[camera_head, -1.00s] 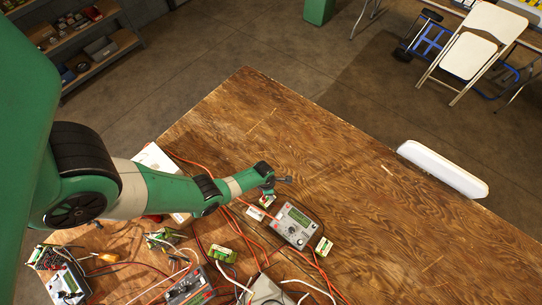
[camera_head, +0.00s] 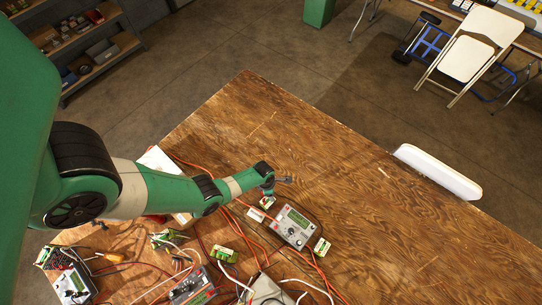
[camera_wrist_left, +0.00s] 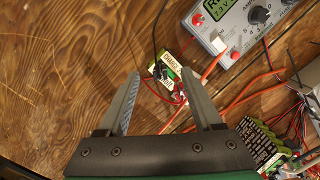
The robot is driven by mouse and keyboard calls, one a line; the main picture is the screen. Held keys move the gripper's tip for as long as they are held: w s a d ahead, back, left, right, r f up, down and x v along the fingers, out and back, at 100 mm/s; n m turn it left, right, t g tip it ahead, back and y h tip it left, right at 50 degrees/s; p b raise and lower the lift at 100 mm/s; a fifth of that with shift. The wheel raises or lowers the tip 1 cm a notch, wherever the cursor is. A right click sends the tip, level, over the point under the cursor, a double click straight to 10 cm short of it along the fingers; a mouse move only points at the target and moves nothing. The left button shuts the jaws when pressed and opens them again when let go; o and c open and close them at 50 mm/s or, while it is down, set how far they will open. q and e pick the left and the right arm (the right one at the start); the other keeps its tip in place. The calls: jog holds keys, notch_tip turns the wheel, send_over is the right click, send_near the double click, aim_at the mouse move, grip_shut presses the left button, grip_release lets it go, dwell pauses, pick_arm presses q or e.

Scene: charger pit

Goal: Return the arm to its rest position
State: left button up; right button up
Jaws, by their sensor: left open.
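My left arm reaches in from the left in the head view, over the wooden table (camera_head: 370,215). Its gripper (camera_head: 284,180) is above the table, just behind a grey meter (camera_head: 296,226). The grey meter also shows in the wrist view (camera_wrist_left: 238,25). My right gripper is in neither view.
Red and white wires (camera_head: 228,220) run across the table's near left part, among several battery packs, such as a green one (camera_head: 224,254), and a grey charger (camera_head: 188,288). A white chair back (camera_head: 437,172) stands at the right edge. The table's right half is clear.

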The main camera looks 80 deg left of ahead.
pick_arm(q)
jog(key=shift+r+p, duration=1.75)
jog(key=shift+r, duration=0.35)
jog(key=shift+f, duration=0.1)
